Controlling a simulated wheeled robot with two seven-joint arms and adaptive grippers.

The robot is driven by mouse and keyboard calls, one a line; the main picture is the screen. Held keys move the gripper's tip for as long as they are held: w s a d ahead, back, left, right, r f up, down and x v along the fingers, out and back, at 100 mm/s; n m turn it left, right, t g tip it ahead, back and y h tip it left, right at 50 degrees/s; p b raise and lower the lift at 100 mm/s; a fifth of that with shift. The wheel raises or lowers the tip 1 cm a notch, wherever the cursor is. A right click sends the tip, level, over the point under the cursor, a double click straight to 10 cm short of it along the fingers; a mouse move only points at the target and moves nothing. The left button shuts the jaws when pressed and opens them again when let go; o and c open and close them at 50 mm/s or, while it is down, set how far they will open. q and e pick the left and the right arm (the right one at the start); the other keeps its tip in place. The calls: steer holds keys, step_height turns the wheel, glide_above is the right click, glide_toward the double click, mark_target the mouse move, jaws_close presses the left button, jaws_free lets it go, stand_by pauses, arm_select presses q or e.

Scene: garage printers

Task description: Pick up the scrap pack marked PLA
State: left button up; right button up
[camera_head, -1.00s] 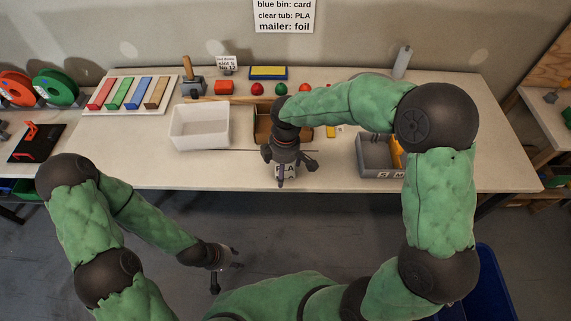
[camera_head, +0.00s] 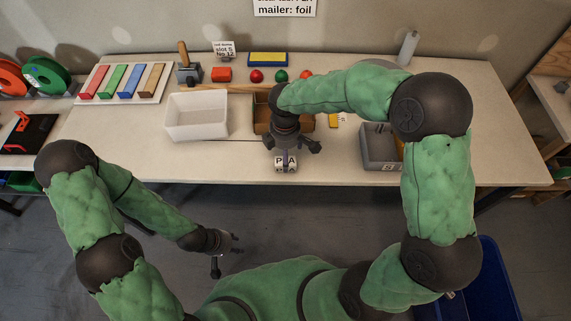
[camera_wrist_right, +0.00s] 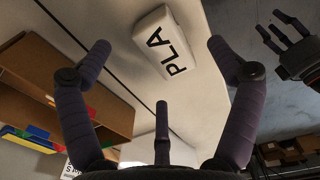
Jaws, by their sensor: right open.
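The scrap pack marked PLA (camera_head: 292,165) is a small white block with black letters. It lies near the front edge of the table, partly covered by my right gripper in the head view. In the right wrist view the pack (camera_wrist_right: 160,40) lies beyond and between the spread fingertips, with no finger seen closed on it. My right gripper (camera_head: 288,150) is open and empty above the pack. My left gripper (camera_head: 226,258) hangs low in front of the table, fingers apart and empty; it also shows in the right wrist view (camera_wrist_right: 285,30).
A white tub (camera_head: 195,130) stands left of the right gripper. A brown cardboard box (camera_head: 262,115) stands just behind that gripper. A grey bin (camera_head: 378,160) is to the right. The table (camera_head: 200,168) is clear left of the pack. A blue bin (camera_head: 497,285) stands on the floor.

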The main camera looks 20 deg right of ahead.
step_height(320, 180, down, 4)
steer(key=shift+r+b, duration=0.1)
steer(key=shift+b, duration=0.45)
steer(key=shift+c, duration=0.3)
steer(key=c, duration=1)
